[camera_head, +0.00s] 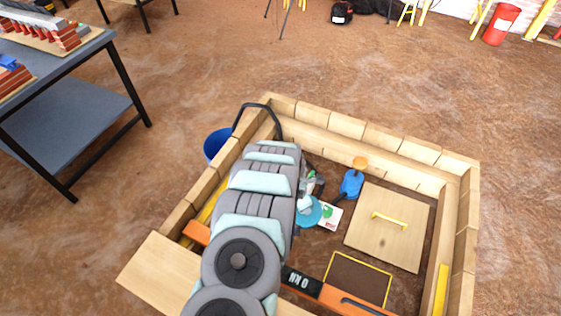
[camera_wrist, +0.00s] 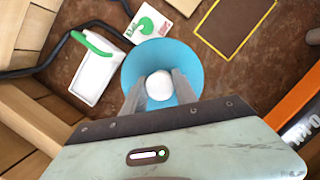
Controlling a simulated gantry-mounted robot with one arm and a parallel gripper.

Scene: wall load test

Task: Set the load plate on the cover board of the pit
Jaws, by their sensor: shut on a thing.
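My gripper (camera_wrist: 160,92) is shut on the white knob (camera_wrist: 159,85) of a round light-blue plate, which I take for the load plate (camera_wrist: 190,62). In the head view the plate (camera_head: 309,214) shows beside my arm, inside the timber frame; its height above the floor is hard to tell. A pale square wooden board (camera_head: 386,240) with a yellow handle (camera_head: 390,221) lies to the right of the plate, apart from it; it looks like the cover board. A dark rectangle with a yellow border (camera_head: 357,279) lies below it, also seen in the wrist view (camera_wrist: 236,22).
A timber frame (camera_head: 460,215) encloses the area. An orange beam marked "0 KN" (camera_head: 330,293) crosses the front. A blue tool (camera_head: 351,184), a white card with green (camera_head: 329,217) and a white tray with green handle (camera_wrist: 95,72) lie nearby. A blue bucket (camera_head: 214,144) stands outside.

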